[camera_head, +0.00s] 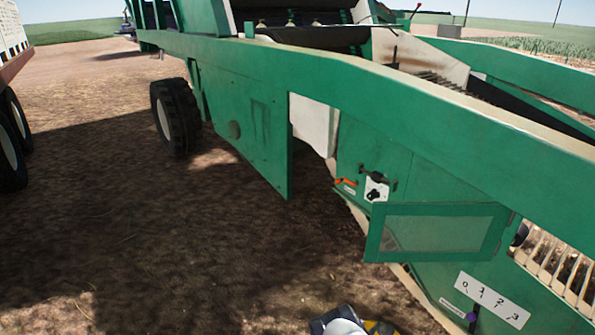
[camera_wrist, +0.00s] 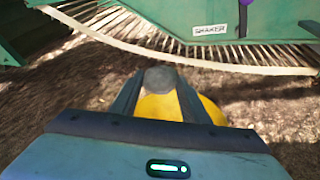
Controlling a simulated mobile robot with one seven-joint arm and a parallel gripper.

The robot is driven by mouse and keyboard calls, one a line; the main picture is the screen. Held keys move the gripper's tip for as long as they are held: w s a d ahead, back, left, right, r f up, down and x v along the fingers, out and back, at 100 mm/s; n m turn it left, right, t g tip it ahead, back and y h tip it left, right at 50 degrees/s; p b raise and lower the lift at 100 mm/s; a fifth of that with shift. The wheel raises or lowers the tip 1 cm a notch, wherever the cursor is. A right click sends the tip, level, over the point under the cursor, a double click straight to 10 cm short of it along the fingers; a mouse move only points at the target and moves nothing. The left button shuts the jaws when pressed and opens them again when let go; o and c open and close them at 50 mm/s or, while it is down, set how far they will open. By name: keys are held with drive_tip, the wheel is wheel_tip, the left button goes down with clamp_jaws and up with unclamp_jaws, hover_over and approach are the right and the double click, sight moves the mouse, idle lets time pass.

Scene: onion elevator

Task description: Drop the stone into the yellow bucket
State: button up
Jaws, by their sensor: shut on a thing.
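In the wrist view, my gripper (camera_wrist: 160,83) is shut on a round grey stone (camera_wrist: 160,76), held between the fingertips. The yellow bucket (camera_wrist: 161,107) shows below and behind the fingers, with its right edge visible beyond the right finger. The fingers and my gripper's body hide much of it. The stone appears above the bucket's far side in the picture; I cannot tell its height over it. In the head view, part of my arm shows at the bottom edge, and the stone cannot be made out there.
A large green machine (camera_head: 400,115) fills the head view's right side, with a hinged panel (camera_head: 440,232), a control knob (camera_head: 376,192) and a slatted belt (camera_head: 565,265). In the wrist view, the slatted belt (camera_wrist: 180,48) passes just beyond my gripper. Bare soil (camera_head: 150,250) lies open at left.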

wheel_tip(320, 180, down, 4)
drive_tip(key=b, duration=0.3)
drive_tip(key=shift+f, duration=0.25)
drive_tip(key=o, duration=1.4)
drive_tip(key=shift+c, duration=0.2)
